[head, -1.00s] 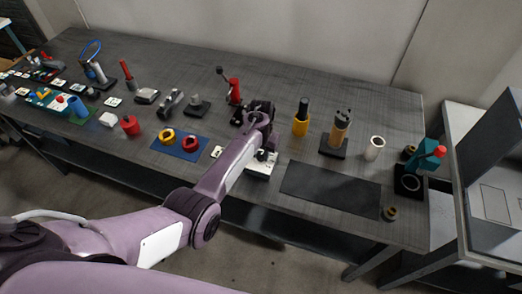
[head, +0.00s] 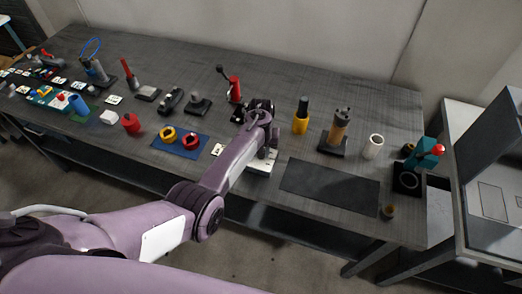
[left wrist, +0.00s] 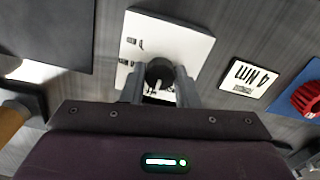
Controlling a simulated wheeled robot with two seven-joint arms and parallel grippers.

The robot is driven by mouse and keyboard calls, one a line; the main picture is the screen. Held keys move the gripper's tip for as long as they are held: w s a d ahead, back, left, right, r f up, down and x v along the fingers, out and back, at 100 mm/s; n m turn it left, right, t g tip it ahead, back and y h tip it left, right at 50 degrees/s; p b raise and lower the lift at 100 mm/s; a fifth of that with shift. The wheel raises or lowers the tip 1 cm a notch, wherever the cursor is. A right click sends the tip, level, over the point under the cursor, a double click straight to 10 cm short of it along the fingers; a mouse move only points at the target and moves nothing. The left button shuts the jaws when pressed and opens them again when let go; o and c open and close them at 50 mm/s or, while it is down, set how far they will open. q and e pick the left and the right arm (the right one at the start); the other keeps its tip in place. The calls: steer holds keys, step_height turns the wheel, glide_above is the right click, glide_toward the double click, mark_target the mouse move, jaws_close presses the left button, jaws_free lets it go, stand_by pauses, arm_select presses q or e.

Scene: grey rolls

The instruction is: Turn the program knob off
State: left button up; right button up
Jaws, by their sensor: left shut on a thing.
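A white panel (left wrist: 185,42) with small dark markings lies on the grey bench; in the head view its edge (head: 262,166) shows past my left arm. A round dark knob (left wrist: 159,70) stands up from the panel. My left gripper (left wrist: 160,86) is over the panel, with one finger on each side of the knob, shut on it. In the head view the left gripper (head: 268,150) is mostly covered by my own wrist, and the knob is hidden there. Which way the knob points is not clear. My right gripper is not in view.
A "4 NM" card (left wrist: 249,77) and a blue mat (head: 178,146) with yellow and red rings lie beside the panel. A dark mat (head: 330,187) lies on its other side. A red hand-crank piece (head: 234,88) and yellow cylinder (head: 300,122) stand behind.

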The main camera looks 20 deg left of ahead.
arm_select(q)
steer(key=o, duration=1)
steer(key=shift+c, duration=0.2)
steer(key=shift+r, duration=0.1)
step_height(320, 180, up, 8)
steer(key=shift+f+b, duration=0.2)
steer(key=shift+b, duration=0.15)
